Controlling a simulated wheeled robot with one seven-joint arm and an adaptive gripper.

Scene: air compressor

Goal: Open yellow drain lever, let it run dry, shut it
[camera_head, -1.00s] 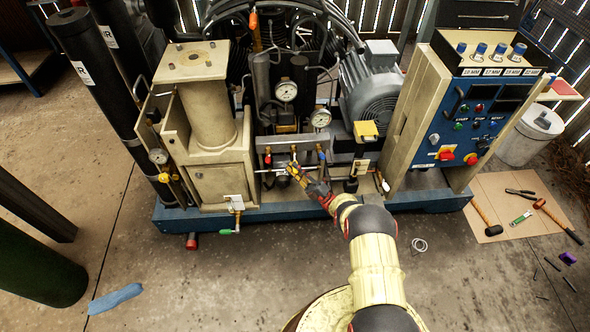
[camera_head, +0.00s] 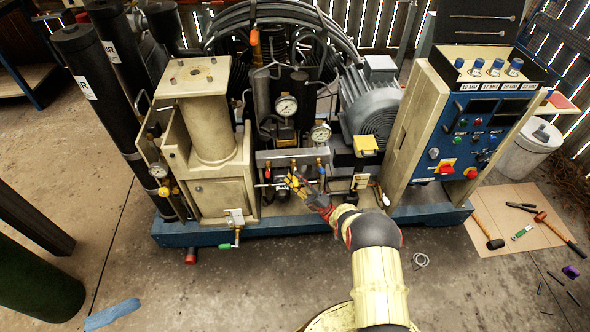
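My gripper (camera_head: 297,184) is at the low manifold panel in the front middle of the compressor, reaching in from the lower right. A small patch of yellow shows at its fingertips. I cannot tell whether this is the yellow drain lever or part of the gripper, nor whether they touch. The fingers are too small and cluttered to show whether they are open or shut. Another yellow valve handle (camera_head: 170,190) sits at the lower left, below a small gauge (camera_head: 158,170). No running water can be made out.
The compressor stands on a blue base (camera_head: 280,228). Two gauges (camera_head: 287,106) rise above the manifold, with a grey motor (camera_head: 372,108) to the right. A control cabinet (camera_head: 470,130) stands farther right. Tools lie on cardboard (camera_head: 510,235) on the floor. A green-handled valve (camera_head: 228,246) sticks out in front.

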